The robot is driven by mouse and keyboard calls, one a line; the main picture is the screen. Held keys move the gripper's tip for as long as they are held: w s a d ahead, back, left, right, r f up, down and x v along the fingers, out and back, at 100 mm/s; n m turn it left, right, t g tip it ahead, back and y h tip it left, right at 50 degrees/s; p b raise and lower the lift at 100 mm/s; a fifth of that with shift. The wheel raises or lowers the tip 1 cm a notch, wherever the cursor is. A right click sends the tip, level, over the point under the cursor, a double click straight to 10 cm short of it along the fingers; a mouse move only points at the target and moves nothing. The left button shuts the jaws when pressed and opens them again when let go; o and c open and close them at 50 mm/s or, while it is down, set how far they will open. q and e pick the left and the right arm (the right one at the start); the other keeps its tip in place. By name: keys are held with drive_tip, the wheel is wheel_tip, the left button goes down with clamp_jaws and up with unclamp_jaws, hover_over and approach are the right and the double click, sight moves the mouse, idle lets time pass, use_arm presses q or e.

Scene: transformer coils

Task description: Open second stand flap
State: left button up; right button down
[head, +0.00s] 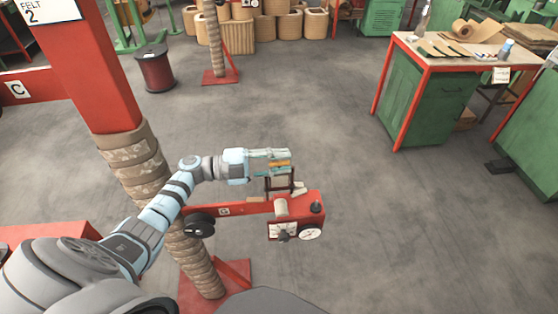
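A red stand arm (240,209) with a "C" label reaches right from a post wrapped in brown material (203,265). At its right end is a red head (313,212) with a white round dial and a light roller. A dark upright frame (280,187), perhaps the flap, rises from the head. My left gripper (277,162) is just above this frame and overlaps its top; I cannot tell whether they touch. A small orange piece shows between the fingers, and I cannot tell how far they are apart. My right gripper is not in view.
A red pillar (92,70) with a "FELT 2" sign stands at the left. A green workbench (428,105) with rolls and papers stands at the upper right. A dark red spool (155,72) and another wrapped post (214,40) stand behind. The middle floor is clear.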

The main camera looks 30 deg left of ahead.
use_arm(q)
wheel_tip(320, 180, up, 10)
drive_tip(key=shift+f, duration=0.25)
drive_tip(key=shift+s+r, duration=0.1)
drive_tip(key=shift+r, duration=0.25)
drive_tip(key=shift+f, duration=0.1)
